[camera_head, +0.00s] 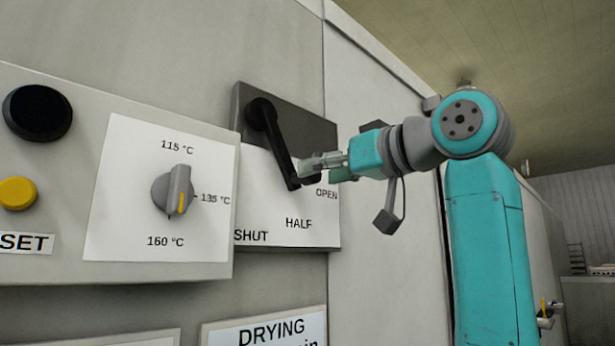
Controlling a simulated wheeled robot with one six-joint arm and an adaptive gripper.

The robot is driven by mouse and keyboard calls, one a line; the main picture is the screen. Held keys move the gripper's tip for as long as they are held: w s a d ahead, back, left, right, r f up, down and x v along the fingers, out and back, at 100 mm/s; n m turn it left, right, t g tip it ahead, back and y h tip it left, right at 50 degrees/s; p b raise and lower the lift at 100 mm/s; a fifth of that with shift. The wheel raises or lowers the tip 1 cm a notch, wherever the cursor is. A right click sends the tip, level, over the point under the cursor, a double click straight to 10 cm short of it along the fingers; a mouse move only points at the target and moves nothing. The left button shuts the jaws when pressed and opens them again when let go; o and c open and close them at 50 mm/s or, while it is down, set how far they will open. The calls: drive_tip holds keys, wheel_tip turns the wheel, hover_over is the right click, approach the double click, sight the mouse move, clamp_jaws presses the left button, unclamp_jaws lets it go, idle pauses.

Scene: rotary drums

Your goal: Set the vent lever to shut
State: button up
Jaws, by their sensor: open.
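The black vent lever (281,148) hangs from a round pivot at the upper left of its plate (322,130). It slants down and to the right. From this angle its lower end points between the HALF (298,223) and OPEN (326,193) labels, nearer to HALF. The SHUT label (251,236) is at the plate's lower left. My gripper (308,164) is open, to the right of the lever, pointing left. Its fingertips are at the lever's lower part; I cannot tell whether they touch it or straddle it.
A control panel stands left of the lever, with a temperature dial (175,190), a black knob (37,112) and a yellow button (18,193). A DRYING sign (270,332) is below. Flat machine wall lies behind my arm. The space below the lever plate looks clear.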

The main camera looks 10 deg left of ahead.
drive_tip(key=shift+x, duration=2)
clamp_jaws()
